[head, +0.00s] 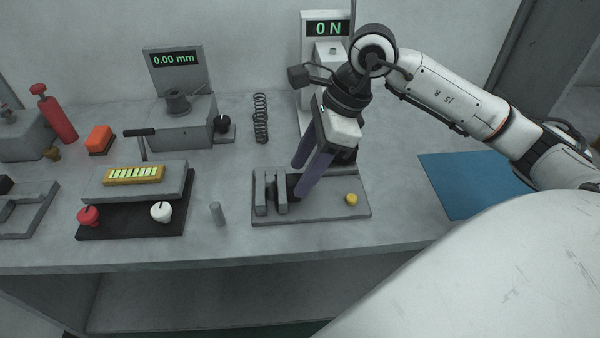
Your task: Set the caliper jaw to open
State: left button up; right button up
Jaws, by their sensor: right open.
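A grey fixture plate (335,214) lies near the front edge of the bench. Upright grey jaw blocks (270,193) stand close together on its left part; I take these to be the caliper jaw. A small yellow knob (351,199) sits on the plate's right part. My right gripper (301,180) points down at the plate with its purple fingers apart, just right of the blocks. The fingers hide part of the fixture behind them. I cannot tell whether a finger touches a block. My left gripper is not in view.
A display reading 0.00 mm (174,60) and one reading 0 N (327,28) stand at the back. A spring (260,118) stands behind the plate, a small grey cylinder (217,213) left of it. A blue mat (470,185) lies clear at right.

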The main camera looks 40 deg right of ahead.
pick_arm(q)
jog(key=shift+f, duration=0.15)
pick_arm(e)
jog(key=shift+x, duration=0.85)
